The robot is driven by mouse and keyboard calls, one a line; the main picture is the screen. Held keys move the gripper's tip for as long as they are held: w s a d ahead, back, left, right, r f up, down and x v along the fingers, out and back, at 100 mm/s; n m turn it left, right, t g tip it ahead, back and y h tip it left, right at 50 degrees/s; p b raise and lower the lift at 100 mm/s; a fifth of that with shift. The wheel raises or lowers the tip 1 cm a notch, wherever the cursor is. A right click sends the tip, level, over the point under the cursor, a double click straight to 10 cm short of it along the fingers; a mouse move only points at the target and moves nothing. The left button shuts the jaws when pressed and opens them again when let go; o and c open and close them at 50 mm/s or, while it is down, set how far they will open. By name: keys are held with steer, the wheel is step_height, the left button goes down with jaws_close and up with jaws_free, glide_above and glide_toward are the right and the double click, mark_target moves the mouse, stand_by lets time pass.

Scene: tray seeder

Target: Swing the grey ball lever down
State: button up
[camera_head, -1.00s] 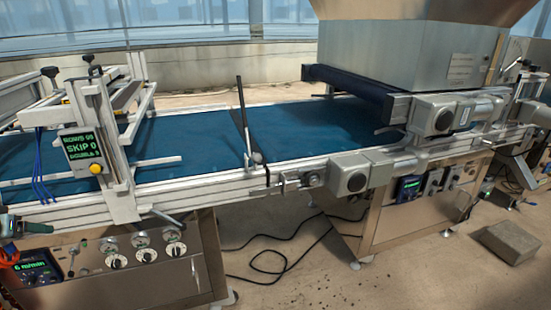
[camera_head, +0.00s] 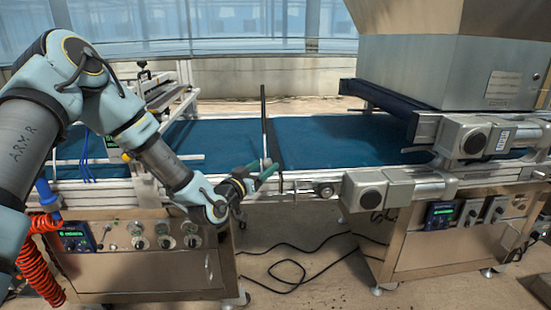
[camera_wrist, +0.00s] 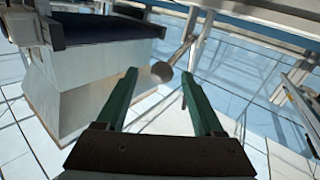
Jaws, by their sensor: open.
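The grey ball (camera_wrist: 161,72) of the lever shows in the wrist view on a thin rod that runs up and to the right. It appears between the tips of my gripper's two green fingers. How far beyond the tips it lies, I cannot tell. In the head view my gripper (camera_head: 262,170) is open at the near rail of the blue belt, by the foot of a pale upright rod. The fingers hide part of this spot, and the ball is too small to make out surely there.
The blue belt (camera_head: 340,140) runs behind the rail. A dark strip (camera_head: 272,140) crosses it close to my gripper. A grey motor housing (camera_head: 372,190) sits on the rail to the right. A large metal hopper (camera_head: 430,75) stands at the back right. A control box (camera_head: 74,237) is at lower left.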

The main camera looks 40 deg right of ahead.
steer(key=p+x, duration=0.1)
steer(key=x, duration=0.5)
steer(key=shift+w+a+f, duration=0.1)
steer(key=shift+w, duration=0.05)
steer(key=c, duration=1.1)
steer(key=shift+f, duration=0.1)
stand_by(0.5)
